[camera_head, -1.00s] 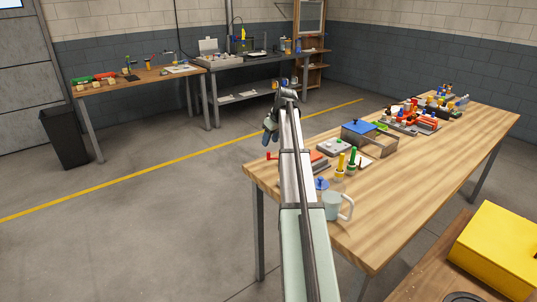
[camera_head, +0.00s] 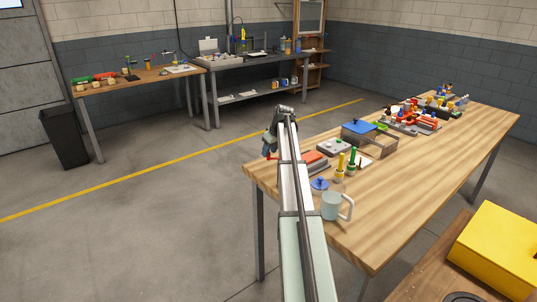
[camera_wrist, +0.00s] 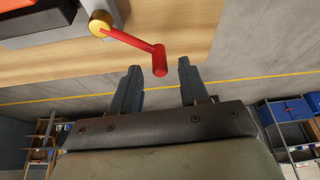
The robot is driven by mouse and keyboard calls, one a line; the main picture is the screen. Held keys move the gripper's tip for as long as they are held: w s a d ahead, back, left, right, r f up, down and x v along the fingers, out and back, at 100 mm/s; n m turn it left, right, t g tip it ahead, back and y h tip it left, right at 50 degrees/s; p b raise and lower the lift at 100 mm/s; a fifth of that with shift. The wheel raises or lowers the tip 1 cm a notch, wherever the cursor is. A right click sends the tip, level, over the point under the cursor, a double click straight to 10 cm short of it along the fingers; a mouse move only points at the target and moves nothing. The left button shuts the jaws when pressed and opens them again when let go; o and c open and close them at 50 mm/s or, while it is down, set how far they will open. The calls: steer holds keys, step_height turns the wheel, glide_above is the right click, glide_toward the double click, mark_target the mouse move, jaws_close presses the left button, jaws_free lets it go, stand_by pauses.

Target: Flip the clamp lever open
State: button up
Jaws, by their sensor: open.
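The clamp lever (camera_wrist: 133,41) is red, with a brass-coloured pivot (camera_wrist: 100,23) at one end and a thicker red handle (camera_wrist: 159,60) at the other. In the head view my gripper (camera_head: 268,152) is at the near left corner of the table, beside the lever's red tip. The red-topped clamp body (camera_head: 315,160) is partly hidden behind my arm.
The wooden table (camera_head: 420,190) also holds a mug (camera_head: 331,206), a blue knobbed disc (camera_head: 320,185), yellow and green upright tools (camera_head: 341,166) and a blue-lidded metal box (camera_head: 370,135).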

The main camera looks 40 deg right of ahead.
steer(key=shift+x, duration=1.25)
jaws_close()
